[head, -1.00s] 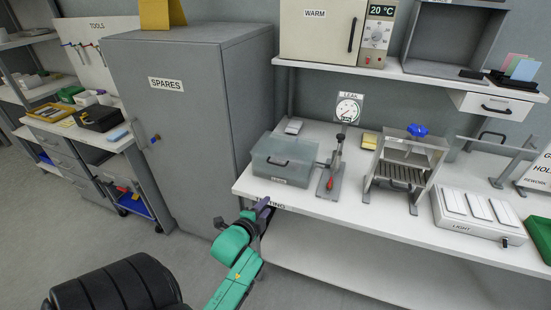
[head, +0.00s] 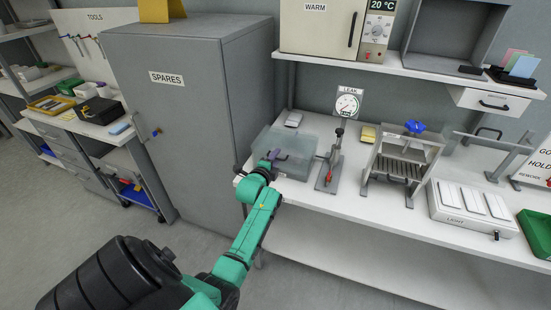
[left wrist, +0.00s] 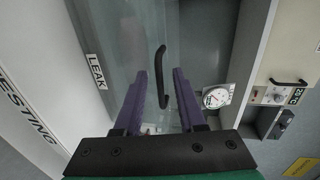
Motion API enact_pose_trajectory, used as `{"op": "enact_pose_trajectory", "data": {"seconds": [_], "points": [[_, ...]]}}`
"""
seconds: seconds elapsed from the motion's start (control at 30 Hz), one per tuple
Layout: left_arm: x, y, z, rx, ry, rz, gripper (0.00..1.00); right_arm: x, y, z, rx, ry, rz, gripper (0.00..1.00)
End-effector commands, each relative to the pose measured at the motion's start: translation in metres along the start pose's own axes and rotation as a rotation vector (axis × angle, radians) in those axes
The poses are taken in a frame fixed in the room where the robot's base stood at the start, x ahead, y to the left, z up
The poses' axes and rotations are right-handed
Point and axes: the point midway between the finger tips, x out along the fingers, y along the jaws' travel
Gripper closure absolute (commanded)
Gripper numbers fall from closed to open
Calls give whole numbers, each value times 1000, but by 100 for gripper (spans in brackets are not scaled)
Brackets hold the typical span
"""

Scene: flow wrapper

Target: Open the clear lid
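The clear lid (head: 297,143) covers a pale, see-through box on the bench, left of the lever stand. It looks shut. In the left wrist view, the clear lid (left wrist: 125,40) fills the upper middle, and its dark bar handle (left wrist: 160,75) stands out from it. My left gripper (head: 277,156) is at the front of the box and hides the handle in the head view. In the left wrist view its two purple fingers (left wrist: 159,80) are apart, with the handle between them in the picture. I cannot tell whether they touch it. My right gripper is not in view.
A lever stand (head: 331,165) with a red part stands close right of the box, with a gauge (head: 347,105) behind it. A grey cabinet (head: 190,120) is close on the left. A metal fixture (head: 402,165) with a blue knob stands farther right.

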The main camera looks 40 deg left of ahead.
Motion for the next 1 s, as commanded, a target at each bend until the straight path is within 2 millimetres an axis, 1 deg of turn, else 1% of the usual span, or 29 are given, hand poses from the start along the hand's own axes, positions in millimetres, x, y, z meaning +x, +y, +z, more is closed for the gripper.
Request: {"op": "enact_pose_trajectory", "data": {"seconds": [0.17, 0.27, 0.3, 1.0], "points": [[0, 0, 0, 0, 0, 0, 60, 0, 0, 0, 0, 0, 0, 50], [0, 0, 0, 0, 0, 0, 95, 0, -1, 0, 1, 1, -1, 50], [0, 0, 0, -1, 0, 1, 100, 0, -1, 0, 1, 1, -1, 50], [-1, 7, 0, -3, 1, 15, 100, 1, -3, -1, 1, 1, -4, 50]]}}
